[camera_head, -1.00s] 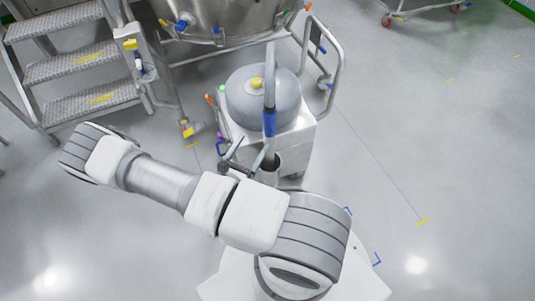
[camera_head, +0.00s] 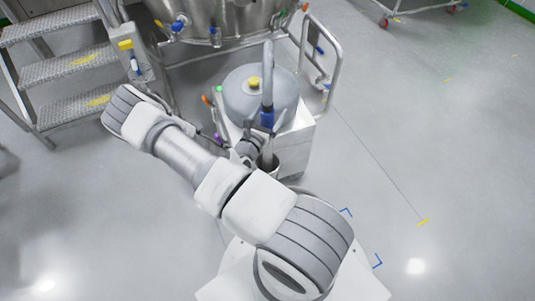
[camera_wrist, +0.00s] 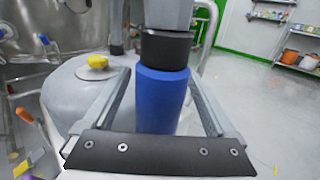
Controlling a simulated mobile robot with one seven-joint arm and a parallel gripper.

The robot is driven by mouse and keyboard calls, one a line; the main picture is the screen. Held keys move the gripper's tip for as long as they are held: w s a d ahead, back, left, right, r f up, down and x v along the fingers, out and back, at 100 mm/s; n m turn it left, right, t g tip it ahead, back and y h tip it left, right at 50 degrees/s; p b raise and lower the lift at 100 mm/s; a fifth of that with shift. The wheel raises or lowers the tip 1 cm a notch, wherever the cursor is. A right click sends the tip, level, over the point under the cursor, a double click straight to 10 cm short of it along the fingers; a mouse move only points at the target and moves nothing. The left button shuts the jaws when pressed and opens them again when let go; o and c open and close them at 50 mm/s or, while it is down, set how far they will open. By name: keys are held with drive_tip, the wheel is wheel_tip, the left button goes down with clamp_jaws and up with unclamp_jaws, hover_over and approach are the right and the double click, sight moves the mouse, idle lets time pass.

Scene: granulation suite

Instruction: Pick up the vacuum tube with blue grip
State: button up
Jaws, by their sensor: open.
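My gripper (camera_wrist: 163,85) is open around the blue grip, with a gap visible on both sides. The lower end of the grip is hidden behind the gripper's dark front plate.
The grey domed vessel (camera_head: 245,98) with a yellow knob (camera_head: 254,82) sits on a white cart (camera_head: 299,146) right behind the tube. A metal handrail (camera_head: 337,70) stands to its right, steps (camera_head: 60,71) at left. A large steel vessel (camera_head: 205,18) is behind.

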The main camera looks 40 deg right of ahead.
drive_tip(key=shift+w+d, duration=0.15)
drive_tip(key=shift+d, duration=0.15)
drive_tip(key=c, duration=1.5)
drive_tip(key=shift+o, duration=0.2)
drive_tip(key=shift+r, duration=0.15)
wheel_tip(320, 180, up, 20)
drive_tip(key=p, duration=0.7)
